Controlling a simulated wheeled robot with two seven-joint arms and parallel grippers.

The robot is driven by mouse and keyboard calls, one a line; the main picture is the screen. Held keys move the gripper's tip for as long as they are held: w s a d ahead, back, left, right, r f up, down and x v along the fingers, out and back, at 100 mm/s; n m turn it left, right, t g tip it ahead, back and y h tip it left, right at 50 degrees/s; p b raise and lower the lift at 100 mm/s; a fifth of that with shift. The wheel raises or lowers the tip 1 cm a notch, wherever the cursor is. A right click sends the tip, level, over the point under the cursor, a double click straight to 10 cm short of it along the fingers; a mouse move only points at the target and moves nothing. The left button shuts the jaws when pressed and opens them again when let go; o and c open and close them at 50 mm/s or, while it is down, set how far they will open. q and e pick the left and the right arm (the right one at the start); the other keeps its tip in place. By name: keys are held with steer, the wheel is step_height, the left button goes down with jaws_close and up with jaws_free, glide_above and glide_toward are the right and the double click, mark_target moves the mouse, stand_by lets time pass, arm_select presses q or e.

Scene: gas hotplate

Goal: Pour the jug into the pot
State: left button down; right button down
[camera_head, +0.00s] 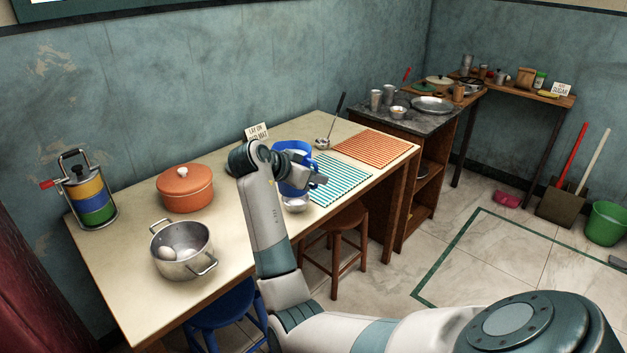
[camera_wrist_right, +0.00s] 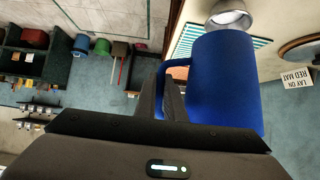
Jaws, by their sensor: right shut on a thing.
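The blue jug (camera_head: 290,185) is in my right gripper (camera_head: 308,180), above the table near the striped teal mat. In the right wrist view the jug (camera_wrist_right: 226,85) fills the right middle, and the fingers (camera_wrist_right: 172,103) are shut at its handle. Its contents are hidden. The jug is well to the right of both pots. My left gripper is not in view.
A small metal bowl (camera_head: 296,204) sits below the jug. Teal (camera_head: 340,180) and orange (camera_head: 375,147) striped mats, a ladle (camera_head: 323,143) and a sign card (camera_head: 257,132) lie around it. A tiered carrier (camera_head: 90,200) stands far left. Stools (camera_head: 343,250) stand under the front edge.

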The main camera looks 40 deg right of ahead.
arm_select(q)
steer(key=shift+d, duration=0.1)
arm_select(e)
steer(key=shift+r, duration=0.1)
